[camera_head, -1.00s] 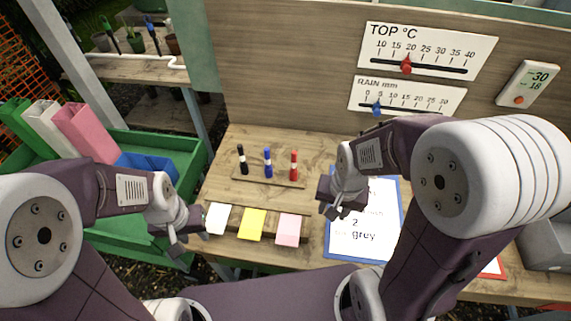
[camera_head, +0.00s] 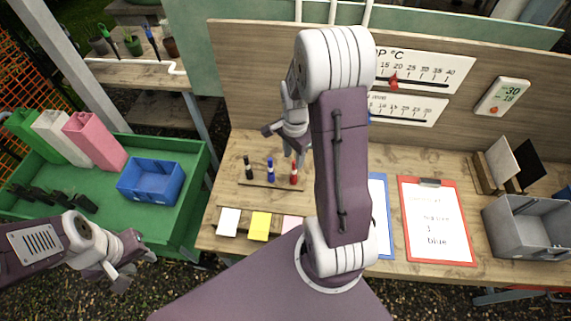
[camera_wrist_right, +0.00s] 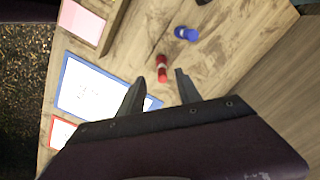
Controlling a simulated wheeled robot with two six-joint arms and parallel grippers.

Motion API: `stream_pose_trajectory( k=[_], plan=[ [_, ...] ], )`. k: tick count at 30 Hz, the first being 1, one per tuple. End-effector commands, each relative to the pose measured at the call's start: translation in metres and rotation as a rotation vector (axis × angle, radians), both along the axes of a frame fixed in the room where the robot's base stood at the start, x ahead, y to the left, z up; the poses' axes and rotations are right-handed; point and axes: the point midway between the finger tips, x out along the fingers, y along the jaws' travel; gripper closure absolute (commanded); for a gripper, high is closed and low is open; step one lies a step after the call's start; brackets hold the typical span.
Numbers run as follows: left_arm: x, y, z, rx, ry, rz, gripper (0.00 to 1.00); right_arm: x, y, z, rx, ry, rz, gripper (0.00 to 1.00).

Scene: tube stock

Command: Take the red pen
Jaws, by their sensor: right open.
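The red pen (camera_head: 294,174) stands upright in a wooden strip holder (camera_head: 262,184) on the table, at the right end of a row with a blue pen (camera_head: 270,170) and a black pen (camera_head: 249,168). My right gripper (camera_head: 283,143) is open above and behind the red pen. In the right wrist view the red pen (camera_wrist_right: 161,68) shows just beyond the gap between the open fingers (camera_wrist_right: 157,92), apart from them, with the blue pen (camera_wrist_right: 187,34) further off. My left gripper (camera_head: 128,270) hangs empty at the lower left, past the table's edge; its fingers look apart.
White (camera_head: 228,221), yellow (camera_head: 260,226) and pink (camera_head: 292,223) cards lie along the table's front. Blue-edged and red-edged clipboards (camera_head: 437,220) lie to the right, then a grey bin (camera_head: 530,228). A green tray (camera_head: 140,210) with a blue box (camera_head: 152,181) stands left.

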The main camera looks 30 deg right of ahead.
Motion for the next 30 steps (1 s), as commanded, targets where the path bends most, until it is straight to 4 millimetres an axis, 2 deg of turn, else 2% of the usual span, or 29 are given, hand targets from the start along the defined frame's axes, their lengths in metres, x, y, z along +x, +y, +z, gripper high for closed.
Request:
stream_pose_trajectory(
  k=[5, 12, 18, 25, 30],
  plan=[
    [0.000, 0.000, 0.004, 0.000, 0.000, 0.000, 0.64, -0.002, -0.004, 0.002, 0.001, 0.002, -0.012, 0.59],
    [0.000, 0.000, 0.009, 0.000, 0.000, 0.000, 0.64, -0.002, -0.003, -0.031, 0.003, 0.005, -0.011, 0.59],
    [0.000, 0.000, 0.011, 0.000, 0.000, 0.000, 0.64, -0.001, -0.004, -0.040, 0.002, 0.003, -0.010, 0.59],
    [0.000, 0.000, 0.021, 0.000, 0.000, 0.000, 0.64, 0.003, -0.006, -0.078, 0.002, 0.006, -0.010, 0.59],
    [0.000, 0.000, 0.021, 0.000, 0.000, 0.000, 0.64, 0.004, -0.006, -0.089, 0.001, 0.001, -0.010, 0.59]
  ],
)
